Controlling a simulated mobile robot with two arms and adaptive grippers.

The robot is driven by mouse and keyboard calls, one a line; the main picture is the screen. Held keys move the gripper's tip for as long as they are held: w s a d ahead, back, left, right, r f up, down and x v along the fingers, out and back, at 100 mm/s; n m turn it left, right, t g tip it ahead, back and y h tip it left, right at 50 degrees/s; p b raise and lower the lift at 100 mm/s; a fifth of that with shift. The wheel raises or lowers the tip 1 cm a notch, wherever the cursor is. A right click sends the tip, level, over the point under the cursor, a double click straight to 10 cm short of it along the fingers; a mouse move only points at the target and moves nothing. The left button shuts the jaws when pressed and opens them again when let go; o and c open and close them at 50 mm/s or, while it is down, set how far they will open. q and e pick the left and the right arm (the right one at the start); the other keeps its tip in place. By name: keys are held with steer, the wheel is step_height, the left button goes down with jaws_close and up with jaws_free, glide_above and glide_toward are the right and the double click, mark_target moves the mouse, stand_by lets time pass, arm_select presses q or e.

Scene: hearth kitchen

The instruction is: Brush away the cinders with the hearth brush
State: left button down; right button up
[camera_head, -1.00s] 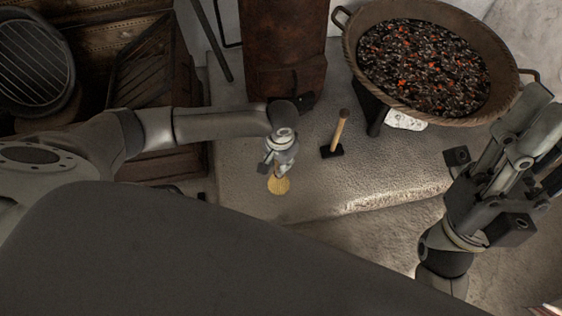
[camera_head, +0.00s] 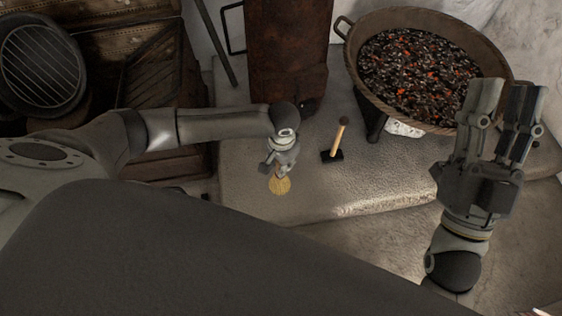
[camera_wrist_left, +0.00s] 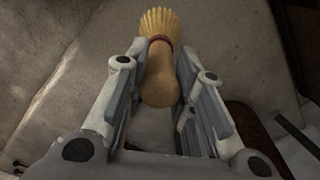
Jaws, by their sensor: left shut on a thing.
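The hearth brush has pale yellow bristles (camera_head: 280,185) in the head view and a tan wooden handle (camera_wrist_left: 160,75) in the left wrist view. My left gripper (camera_head: 274,168) is shut on the handle, with the bristles beyond the fingertips, over the pale stone hearth (camera_head: 390,183). I cannot tell whether the bristles touch the stone. I cannot make out loose cinders on the stone. My right gripper (camera_head: 508,88) is empty and open, its fingers pointing up the picture, in front of the pan's right side.
A large round pan (camera_head: 352,62) of glowing coals stands at the back right. A small hammer-like tool (camera_head: 336,140) stands right of the brush. A rusty box (camera_head: 287,55) is behind. A dark chest and a grill pan (camera_head: 40,65) are left.

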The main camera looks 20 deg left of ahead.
steer(key=w+f+g+h+p, duration=0.1)
steer(key=w+f+g+p, duration=0.1)
steer(key=w+f+g, duration=0.2)
steer(key=shift+d+f+g+h, duration=0.35)
steer(key=shift+f+g, duration=0.35)
steer(key=shift+f, duration=1.15)
steer(key=shift+a, duration=0.1)
